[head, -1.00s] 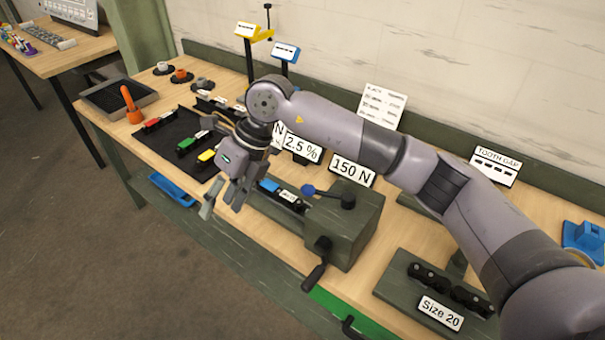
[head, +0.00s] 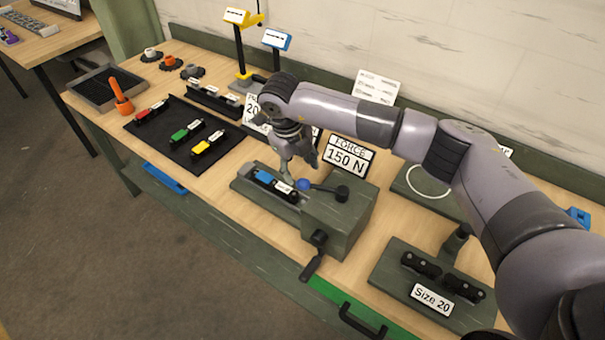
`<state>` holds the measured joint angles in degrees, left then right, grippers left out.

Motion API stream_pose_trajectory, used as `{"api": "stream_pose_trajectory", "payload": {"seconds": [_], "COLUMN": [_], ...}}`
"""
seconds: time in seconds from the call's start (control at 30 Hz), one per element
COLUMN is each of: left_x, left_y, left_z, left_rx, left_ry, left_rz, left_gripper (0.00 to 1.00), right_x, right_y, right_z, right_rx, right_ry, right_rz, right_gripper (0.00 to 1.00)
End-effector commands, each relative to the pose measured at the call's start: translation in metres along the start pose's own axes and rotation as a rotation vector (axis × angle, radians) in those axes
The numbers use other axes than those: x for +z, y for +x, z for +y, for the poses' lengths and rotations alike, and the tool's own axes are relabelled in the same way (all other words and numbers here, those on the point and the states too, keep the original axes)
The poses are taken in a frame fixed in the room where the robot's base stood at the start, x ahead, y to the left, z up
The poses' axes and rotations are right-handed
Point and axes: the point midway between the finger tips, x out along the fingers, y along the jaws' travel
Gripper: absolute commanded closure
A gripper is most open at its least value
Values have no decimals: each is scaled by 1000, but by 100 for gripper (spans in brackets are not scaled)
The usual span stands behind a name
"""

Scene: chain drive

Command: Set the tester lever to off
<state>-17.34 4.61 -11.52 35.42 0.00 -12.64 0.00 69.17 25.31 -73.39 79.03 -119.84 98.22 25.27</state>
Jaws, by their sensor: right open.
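The tester (head: 340,222) is a grey-green block on the bench with a low bed reaching out to its left. Its lever has a blue knob (head: 303,184) at the left end and a black pivot (head: 342,193) on top of the block. A chain piece with blue and white tags (head: 272,184) lies in the bed. A black crank (head: 314,258) hangs on the front. My right gripper (head: 300,171) is open, pointing down just behind and above the blue knob. I cannot tell whether it touches the knob. My left gripper is not in view.
The "150 N" force sign (head: 346,157) stands close behind the tester, right of my gripper. A dark mat (head: 173,158) with red, green and yellow tagged chains lies left. The "Size 20" stand (head: 390,275) is at right. Bare bench shows left of the tester.

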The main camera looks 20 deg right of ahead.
Motion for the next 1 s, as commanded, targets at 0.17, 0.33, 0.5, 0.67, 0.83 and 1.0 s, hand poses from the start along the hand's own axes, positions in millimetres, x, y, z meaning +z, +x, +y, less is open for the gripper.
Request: {"api": "stream_pose_trajectory", "payload": {"seconds": [0.17,0.33,0.5,0.67,0.83,1.0], "left_x": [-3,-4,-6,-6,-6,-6], "left_y": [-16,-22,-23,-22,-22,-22], "left_z": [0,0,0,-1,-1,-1], "left_rx": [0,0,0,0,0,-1], "left_ry": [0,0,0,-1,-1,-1], "left_rz": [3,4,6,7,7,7], "left_gripper": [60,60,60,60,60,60], "right_x": [-1,0,0,0,0,0], "right_y": [32,53,61,62,62,61], "right_z": [0,1,1,1,1,1], "right_rx": [1,1,1,1,1,1], "right_ry": [-1,-2,-2,-2,-2,-2], "right_rz": [4,1,0,-1,-1,-1], "right_gripper": [51,51,51,51,58,69]}}
